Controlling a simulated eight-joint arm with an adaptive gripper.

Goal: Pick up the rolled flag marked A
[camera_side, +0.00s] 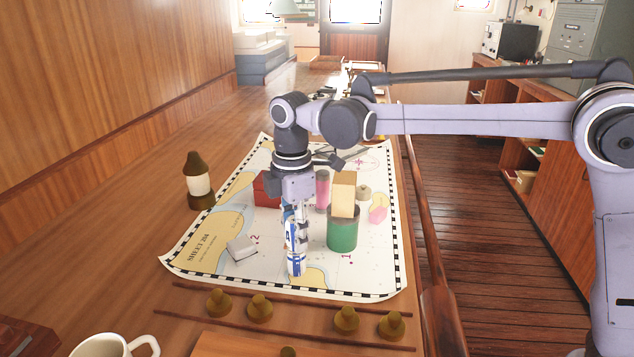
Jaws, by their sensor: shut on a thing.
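A rolled flag (296,264), white and blue, stands nearly upright over the chart (205,262). My gripper (298,228) points down and is shut on it. The fingers cover part of the roll, and I cannot read a letter A on it. I cannot tell whether its lower end touches the chart. A pink roll (322,188) stands behind and to the right of my gripper.
A green cylinder (342,235) with a tan block (344,192) on top stands close right of my gripper. A red box (266,190) is behind left. A white block (241,249) lies left. Several brass weights (260,308) and a mug (100,346) are in front.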

